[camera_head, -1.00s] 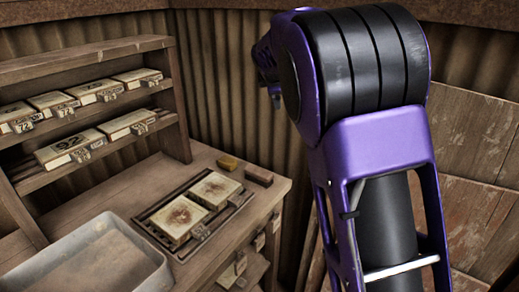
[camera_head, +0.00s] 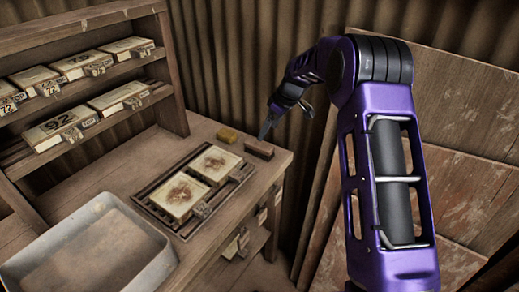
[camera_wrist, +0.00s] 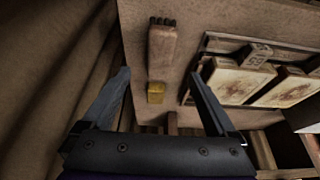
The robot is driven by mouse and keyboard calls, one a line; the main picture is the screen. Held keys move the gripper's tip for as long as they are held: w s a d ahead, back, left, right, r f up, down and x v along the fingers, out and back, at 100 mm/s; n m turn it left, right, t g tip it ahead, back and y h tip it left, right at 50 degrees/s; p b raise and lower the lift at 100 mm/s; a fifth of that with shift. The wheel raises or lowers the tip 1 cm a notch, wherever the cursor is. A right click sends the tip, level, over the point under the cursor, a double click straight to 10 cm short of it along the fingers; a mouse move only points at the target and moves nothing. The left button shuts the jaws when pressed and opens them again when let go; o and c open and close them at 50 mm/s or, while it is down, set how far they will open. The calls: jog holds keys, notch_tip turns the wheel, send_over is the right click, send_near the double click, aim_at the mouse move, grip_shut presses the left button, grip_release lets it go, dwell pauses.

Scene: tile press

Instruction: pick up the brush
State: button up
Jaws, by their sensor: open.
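The brush appears to be the brown block (camera_head: 259,148) near the right end of the bench top. In the wrist view the brush (camera_wrist: 162,52) shows as a brown body with dark tufts at its top end. My gripper (camera_head: 267,130) is close above it in the head view. In the wrist view my gripper (camera_wrist: 160,78) is open and empty, one finger on each side of the picture. The brush lies between and beyond the fingertips, apart from them.
A dark rack (camera_head: 152,208) with two printed tiles (camera_head: 215,164) stands nearby. A grey tray (camera_head: 165,262) is at front left. Shelves (camera_head: 150,97) of numbered tiles stand behind.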

aim_at(260, 144)
jog(key=x, duration=0.9)
jog(key=shift+w+a, duration=0.15)
jog(key=shift+a, duration=0.1)
jog(key=shift+f+b, duration=0.3)
jog(key=shift+b, duration=0.2)
dwell(0.3)
grip_shut()
dwell(0.4)
